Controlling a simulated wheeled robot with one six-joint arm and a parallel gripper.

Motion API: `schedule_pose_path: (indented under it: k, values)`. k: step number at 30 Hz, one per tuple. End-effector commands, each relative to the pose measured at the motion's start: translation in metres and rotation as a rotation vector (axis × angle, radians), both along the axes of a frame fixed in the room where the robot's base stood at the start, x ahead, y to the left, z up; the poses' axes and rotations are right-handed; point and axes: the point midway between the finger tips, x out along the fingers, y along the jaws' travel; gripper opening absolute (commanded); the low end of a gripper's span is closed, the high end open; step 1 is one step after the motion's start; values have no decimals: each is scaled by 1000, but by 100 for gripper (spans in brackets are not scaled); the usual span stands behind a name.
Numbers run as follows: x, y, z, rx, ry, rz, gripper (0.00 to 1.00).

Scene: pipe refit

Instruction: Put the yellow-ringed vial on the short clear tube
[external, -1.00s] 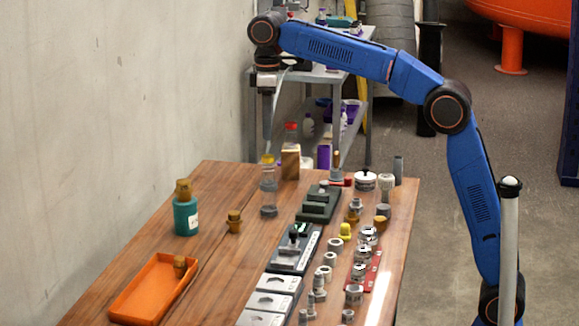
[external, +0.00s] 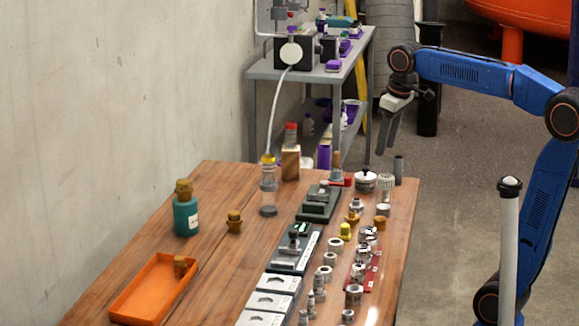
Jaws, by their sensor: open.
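The yellow-ringed vial (external: 268,161) stands upright near the back of the wooden table, its yellow ring at the top. It sits in line on top of a short clear tube (external: 268,199), with a grey band between them and a grey foot on the table. At this size I cannot tell how tightly they fit. My gripper (external: 384,150) is open and empty, pointing down above the table's back right edge, well to the right of the vial and apart from it.
A pale hose (external: 276,110) runs from a round gauge (external: 291,53) on the grey cart down to the vial's top. Several metal fittings (external: 334,245) crowd the right side.

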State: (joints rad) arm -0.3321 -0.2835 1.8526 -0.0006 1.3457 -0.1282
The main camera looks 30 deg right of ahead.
Motion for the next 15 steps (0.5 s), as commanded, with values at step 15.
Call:
schedule_pose_path:
  k: [15]
  values:
    - [-136,-116,-137,54,-129,-333,44]
